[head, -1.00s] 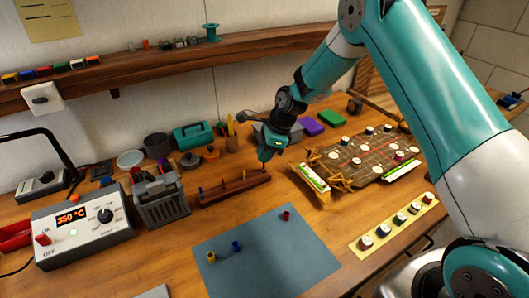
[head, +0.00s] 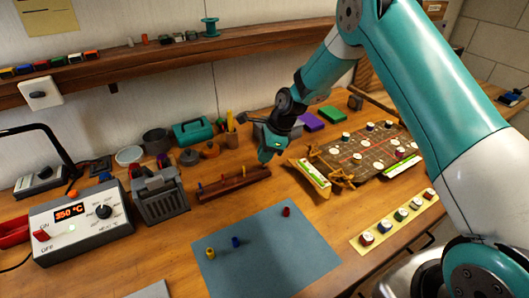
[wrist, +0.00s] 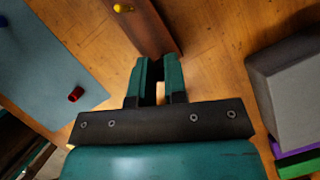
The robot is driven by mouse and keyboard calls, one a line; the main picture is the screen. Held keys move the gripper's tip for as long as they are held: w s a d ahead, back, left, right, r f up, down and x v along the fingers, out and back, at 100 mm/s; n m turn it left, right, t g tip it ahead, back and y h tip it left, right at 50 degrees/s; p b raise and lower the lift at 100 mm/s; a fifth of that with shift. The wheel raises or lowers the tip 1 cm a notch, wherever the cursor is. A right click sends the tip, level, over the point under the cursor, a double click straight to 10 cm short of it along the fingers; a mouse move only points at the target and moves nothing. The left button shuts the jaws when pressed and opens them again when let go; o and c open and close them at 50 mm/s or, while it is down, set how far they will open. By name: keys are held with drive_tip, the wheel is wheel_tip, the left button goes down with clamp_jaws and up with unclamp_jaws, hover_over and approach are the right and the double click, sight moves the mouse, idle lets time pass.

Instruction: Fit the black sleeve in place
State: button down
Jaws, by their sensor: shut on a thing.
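The wooden rack (head: 235,184) lies on the table behind the mat, with several small coloured pegs along it. In the wrist view the rack (wrist: 150,25) runs up from the fingertips, with a yellow peg (wrist: 121,8) on it. My gripper (head: 265,160) is low at the rack's right end. In the wrist view my gripper (wrist: 160,62) is nearly closed over that end. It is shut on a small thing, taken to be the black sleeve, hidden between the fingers. No loose black sleeve shows elsewhere. I cannot tell how it sits relative to the rack.
A blue-grey mat (head: 270,255) holds yellow (head: 210,253), blue (head: 236,242) and red (head: 286,211) sleeves, standing apart. A grey heater box (head: 80,228) reads 350 °C. A grey block (wrist: 290,85) stands right in the wrist view.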

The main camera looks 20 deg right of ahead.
drive_tip(key=shift+f+b, duration=0.65)
drive_tip(key=shift+f, duration=0.65)
drive_tip(key=c, duration=0.7)
unclamp_jaws()
drive_tip(key=shift+r, duration=0.15)
drive_tip(key=shift+a+p+v, duration=0.15)
drive_tip(key=shift+p+v, duration=1.6)
drive_tip(key=shift+v, duration=0.4)
drive_tip(key=shift+a+p+v, duration=0.15)
drive_tip(key=shift+p+v, duration=1.55)
drive_tip(key=shift+v, duration=0.45)
drive_tip(key=shift+w+r, duration=0.1)
drive_tip(key=shift+r, duration=0.05)
